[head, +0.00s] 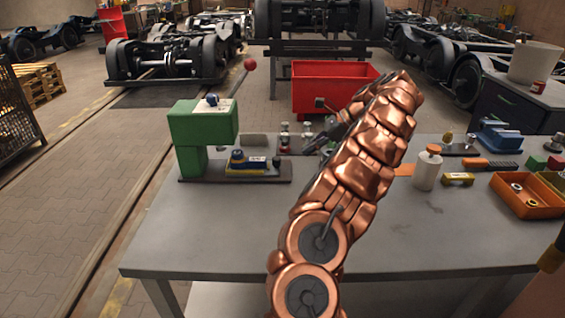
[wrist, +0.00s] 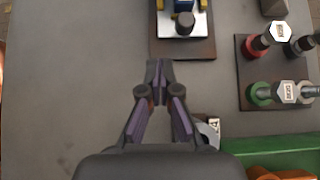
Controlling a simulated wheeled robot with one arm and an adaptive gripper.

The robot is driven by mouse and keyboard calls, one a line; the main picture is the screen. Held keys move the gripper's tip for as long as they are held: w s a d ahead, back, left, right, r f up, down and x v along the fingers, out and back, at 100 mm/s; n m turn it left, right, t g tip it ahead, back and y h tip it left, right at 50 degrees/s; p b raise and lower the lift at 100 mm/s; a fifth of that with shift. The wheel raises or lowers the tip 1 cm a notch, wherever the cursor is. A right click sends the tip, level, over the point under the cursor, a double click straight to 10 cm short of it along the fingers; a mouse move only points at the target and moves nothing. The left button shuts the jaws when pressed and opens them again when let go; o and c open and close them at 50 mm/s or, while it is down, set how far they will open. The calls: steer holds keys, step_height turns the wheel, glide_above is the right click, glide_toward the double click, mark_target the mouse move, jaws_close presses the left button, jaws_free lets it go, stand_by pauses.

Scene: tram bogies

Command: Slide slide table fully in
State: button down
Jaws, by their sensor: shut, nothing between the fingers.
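The slide table (head: 258,159), with a blue block, yellow parts and a pale plate, sits on a dark base plate (head: 281,178) in front of the green press-like stand (head: 203,125). In the wrist view the slide table's white plate (wrist: 197,28) with a dark round knob lies at the top, on the brown base. My gripper (head: 309,149) is right of the base plate in the head view. In the wrist view my gripper (wrist: 157,68) is shut and empty, its tips just below the base edge, with no clear contact. How far the slide table is in cannot be told.
A board (wrist: 246,75) with several upright bolts stands right of my gripper in the wrist view. A green object (wrist: 275,148) lies at lower right. On the bench (head: 205,235), a white bottle (head: 427,170) and an orange tray (head: 527,205) stand right. The front left is clear.

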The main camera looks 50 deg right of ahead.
mark_target(264, 173)
steer(key=shift+b+x, duration=0.3)
steer(key=shift+x, duration=2.35)
steer(key=x, duration=0.4)
steer(key=shift+w+a+f+p, duration=0.1)
steer(key=shift+w+a+p, duration=0.1)
steer(key=shift+p, duration=0.15)
steer(key=shift+w+a+p, duration=0.4)
steer(key=shift+w+a, duration=0.5)
steer(key=shift+w, duration=0.15)
steer(key=shift+w+a+f, duration=0.1)
steer(key=shift+w+a, duration=0.25)
steer(key=shift+w, duration=0.1)
